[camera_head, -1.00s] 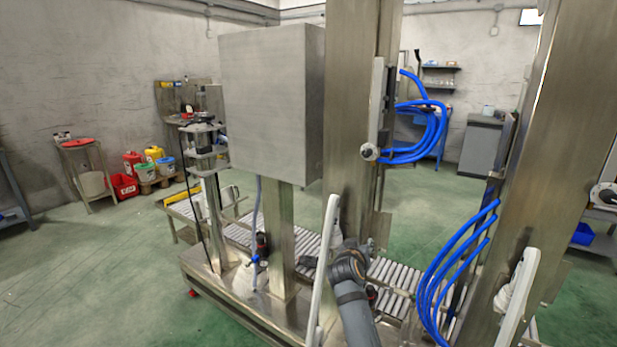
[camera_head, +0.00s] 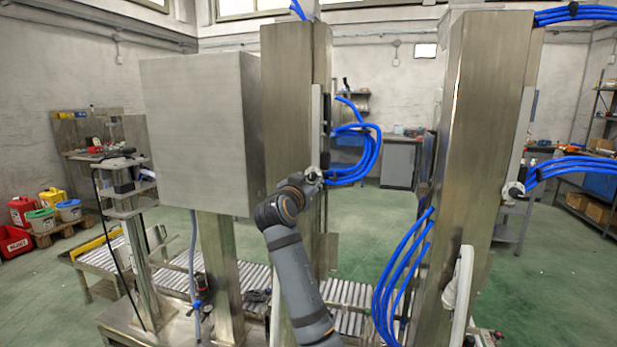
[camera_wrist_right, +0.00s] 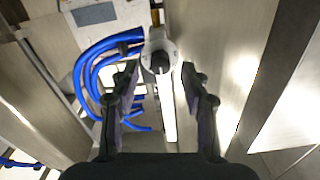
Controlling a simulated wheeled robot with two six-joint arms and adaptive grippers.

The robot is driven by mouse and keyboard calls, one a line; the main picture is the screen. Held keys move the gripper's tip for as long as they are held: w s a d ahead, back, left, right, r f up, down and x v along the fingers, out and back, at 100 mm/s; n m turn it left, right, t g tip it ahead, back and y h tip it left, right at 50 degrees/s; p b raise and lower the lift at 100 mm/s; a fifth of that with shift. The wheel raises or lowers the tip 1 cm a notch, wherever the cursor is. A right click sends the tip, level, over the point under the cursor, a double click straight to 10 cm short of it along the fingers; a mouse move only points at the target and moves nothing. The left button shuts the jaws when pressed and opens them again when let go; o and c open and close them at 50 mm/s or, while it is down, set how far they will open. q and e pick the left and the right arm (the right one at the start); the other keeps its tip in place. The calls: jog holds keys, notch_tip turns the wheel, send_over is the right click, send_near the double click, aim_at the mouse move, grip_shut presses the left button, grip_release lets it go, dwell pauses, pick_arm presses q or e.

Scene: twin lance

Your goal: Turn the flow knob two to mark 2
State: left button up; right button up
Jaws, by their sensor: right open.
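A round grey knob (camera_wrist_right: 159,57) with a dark centre is on a steel column, beside blue hoses. In the head view a pale knob (camera_head: 313,176) shows on the left column, where my right arm ends. A similar knob (camera_head: 514,191) is on the right column. I cannot tell which is number two from any label, and no marks are readable. My right gripper (camera_wrist_right: 158,72) is open, its two fingers on either side of the knob in the wrist view. I cannot tell whether they touch it. My left gripper is not in view.
Blue hoses (camera_head: 365,150) loop out beside the left column, and more (camera_head: 400,275) hang at the right column. A large steel box (camera_head: 195,130) stands left of my arm. A roller conveyor (camera_head: 345,293) runs low behind the columns. Green floor is open beyond.

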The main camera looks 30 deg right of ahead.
jog(key=shift+x, duration=0.9)
grip_shut()
jog(key=shift+r+n+p, duration=0.1)
jog(key=shift+n+p, duration=0.2)
jog(key=n+p, duration=0.3)
jog(key=n, duration=0.1)
jog(key=shift+r, duration=0.1)
jog(key=n+p, duration=0.3)
jog(key=n, duration=0.1)
jog(key=shift+n+p, duration=0.3)
jog(key=shift+n, duration=0.3)
jog(key=shift+f, duration=0.2)
